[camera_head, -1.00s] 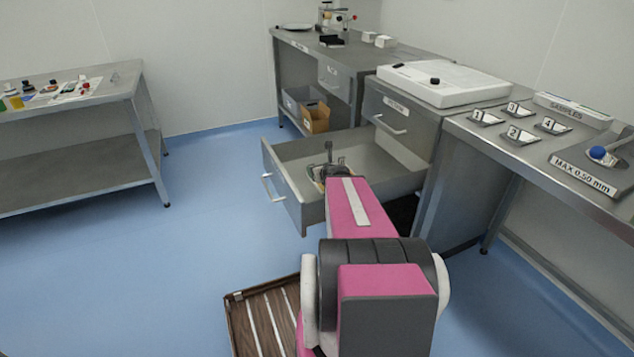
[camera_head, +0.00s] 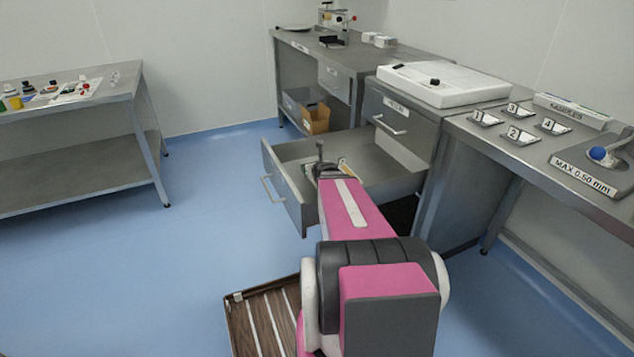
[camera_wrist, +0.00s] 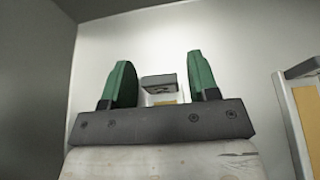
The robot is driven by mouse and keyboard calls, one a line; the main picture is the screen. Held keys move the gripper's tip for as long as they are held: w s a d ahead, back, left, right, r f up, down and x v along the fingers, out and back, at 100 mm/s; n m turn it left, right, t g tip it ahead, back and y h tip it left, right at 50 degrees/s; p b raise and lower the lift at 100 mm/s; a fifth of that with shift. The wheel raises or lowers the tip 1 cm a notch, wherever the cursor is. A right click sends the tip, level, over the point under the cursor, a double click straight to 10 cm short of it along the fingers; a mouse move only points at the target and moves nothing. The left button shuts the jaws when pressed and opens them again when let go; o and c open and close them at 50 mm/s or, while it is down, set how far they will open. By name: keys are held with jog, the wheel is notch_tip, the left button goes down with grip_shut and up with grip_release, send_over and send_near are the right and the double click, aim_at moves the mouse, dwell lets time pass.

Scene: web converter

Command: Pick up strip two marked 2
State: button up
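No strip with a readable 2 shows in the drawer. My gripper (camera_head: 321,160) is over the open drawer (camera_head: 285,192). In the wrist view its two green fingers (camera_wrist: 158,62) are apart, with no contact visible. A grey block with a small yellowish part below it (camera_wrist: 158,84) shows between and beyond them. A pale-edged piece with an orange face and grey top (camera_wrist: 302,110) is at right in that view. In the head view a pale, yellowish item (camera_head: 347,166) lies in the drawer just right of the gripper. A small plate marked 2 (camera_head: 520,135) is on the right bench.
Plates marked 1 (camera_head: 485,118), 3 (camera_head: 516,109) and 4 (camera_head: 552,126) stand near the 2 plate. A MAX 0.50 mm block (camera_head: 585,178) is at the bench's front right. The drawer's walls surround the gripper. A side table (camera_head: 75,105) stands left; the floor between is clear.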

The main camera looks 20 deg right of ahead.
jog(key=c, duration=0.8)
jog(key=shift+r, duration=0.1)
